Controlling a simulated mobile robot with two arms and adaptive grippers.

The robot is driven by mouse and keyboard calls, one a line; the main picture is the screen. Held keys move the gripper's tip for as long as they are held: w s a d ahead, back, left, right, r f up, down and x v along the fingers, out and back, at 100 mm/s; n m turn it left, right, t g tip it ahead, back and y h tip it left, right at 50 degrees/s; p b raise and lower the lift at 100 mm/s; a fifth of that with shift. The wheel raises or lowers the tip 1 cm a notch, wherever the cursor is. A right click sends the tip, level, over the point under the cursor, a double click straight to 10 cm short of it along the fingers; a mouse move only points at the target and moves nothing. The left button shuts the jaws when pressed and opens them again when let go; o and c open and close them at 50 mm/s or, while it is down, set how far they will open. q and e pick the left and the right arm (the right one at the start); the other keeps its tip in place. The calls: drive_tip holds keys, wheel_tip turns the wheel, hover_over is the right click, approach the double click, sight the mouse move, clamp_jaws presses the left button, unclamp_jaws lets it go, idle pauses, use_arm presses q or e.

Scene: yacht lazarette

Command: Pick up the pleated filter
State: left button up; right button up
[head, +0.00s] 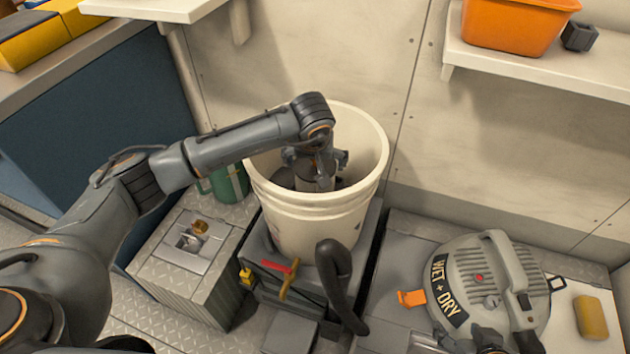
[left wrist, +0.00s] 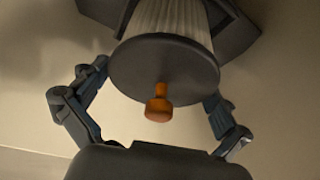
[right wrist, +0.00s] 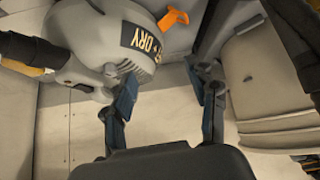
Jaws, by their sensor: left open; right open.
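The pleated filter (left wrist: 165,25) shows in the left wrist view, with pale pleats, a dark round end cap (left wrist: 165,72) and an orange knob (left wrist: 158,105). It stands inside the cream bucket (head: 318,222), which is open at the top. My left gripper (head: 316,168) reaches down into the bucket. Its fingers are open, one on each side of the filter's end cap, with gaps visible. In the head view my arm and gripper mostly hide the filter. My right gripper (right wrist: 168,82) is open and empty, near the grey wet and dry vacuum lid (head: 478,275).
The bucket stands on a dark grey base with a black hose (head: 335,285) in front. A metal box (head: 190,260) and green container (head: 228,183) are at left. A yellow sponge (head: 590,317) lies at right. Shelves hold an orange bin (head: 515,25).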

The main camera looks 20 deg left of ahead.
use_arm(q)
drive_tip(key=c, duration=0.9)
